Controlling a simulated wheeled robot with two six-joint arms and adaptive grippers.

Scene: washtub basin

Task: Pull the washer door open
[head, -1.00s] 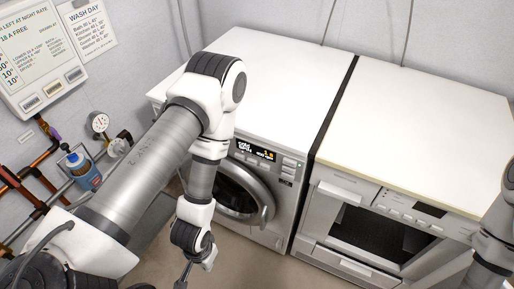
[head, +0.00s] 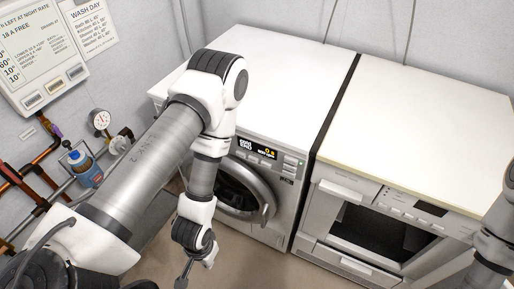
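The washer (head: 281,170) stands left of the oven, with a white top and a lit display (head: 257,149). Its round door (head: 262,190) has a silver rim and dark glass and looks shut. The door handle (head: 266,213) is on the right side of the rim. My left arm hides the left part of the door. My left gripper (head: 184,282) hangs at the bottom edge of the head view, low and left of the door, apart from it. Its fingertips are cut off or too small to read. My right arm shows at the right edge, its gripper out of view.
An oven (head: 380,230) with a dark window stands right of the washer. Some floor (head: 245,262) is free before the washer.

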